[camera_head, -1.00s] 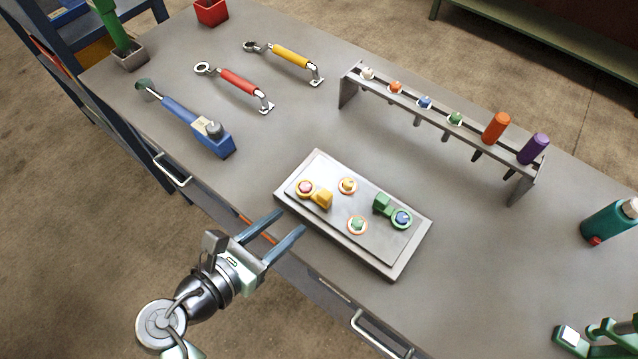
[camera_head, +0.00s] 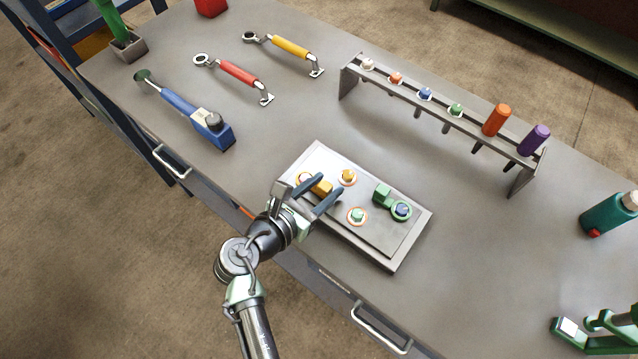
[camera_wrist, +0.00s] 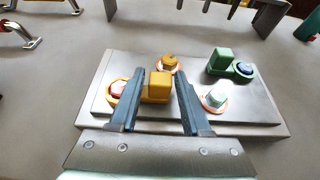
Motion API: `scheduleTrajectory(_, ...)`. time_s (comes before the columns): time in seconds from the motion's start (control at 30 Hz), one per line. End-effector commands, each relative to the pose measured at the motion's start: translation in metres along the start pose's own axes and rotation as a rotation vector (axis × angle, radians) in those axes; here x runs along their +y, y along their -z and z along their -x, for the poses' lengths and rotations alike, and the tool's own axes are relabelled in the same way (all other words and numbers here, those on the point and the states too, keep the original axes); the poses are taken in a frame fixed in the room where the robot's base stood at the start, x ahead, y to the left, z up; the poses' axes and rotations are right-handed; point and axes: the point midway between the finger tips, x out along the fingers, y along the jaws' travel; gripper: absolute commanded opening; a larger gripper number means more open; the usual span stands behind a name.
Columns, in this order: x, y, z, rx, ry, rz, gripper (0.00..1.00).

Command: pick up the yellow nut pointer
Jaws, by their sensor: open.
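The yellow nut pointer (camera_head: 322,188) is on the left part of the raised grey board (camera_head: 398,262). It has a yellow block and a ring around a red nut; in the wrist view the block (camera_wrist: 158,86) is clear and the left finger partly covers the ring. My gripper (camera_head: 331,184) is over the board's left side with its fingers apart. In the wrist view the yellow block shows between the two blue-grey fingers (camera_wrist: 160,72), nearer the left one. I cannot tell how high the fingertips are above the board.
A green pointer (camera_head: 383,194) with a blue nut, an orange-yellow nut (camera_head: 347,176) and a pale green nut (camera_head: 357,216) are close by on the board. A rack (camera_head: 345,85) of screwdrivers stands behind.

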Motion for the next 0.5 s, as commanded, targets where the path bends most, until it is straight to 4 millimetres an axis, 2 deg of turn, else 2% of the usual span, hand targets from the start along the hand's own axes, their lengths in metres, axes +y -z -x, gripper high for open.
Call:
scheduleTrajectory(0.13, -0.0001, 0.0, 0.0001, 0.0, 0.0, 0.0, 0.47)
scheduleTrajectory(0.17, -0.0001, 0.0, 0.0002, 0.0, 0.0, 0.0, 0.44)
scheduleTrajectory(0.4, -0.0001, 0.0, 0.0005, 0.0, 0.0, 0.0, 0.01)
scheduleTrajectory(0.5, -0.0001, 0.0, 0.0005, 0.0, 0.0, 0.0, 0.0)
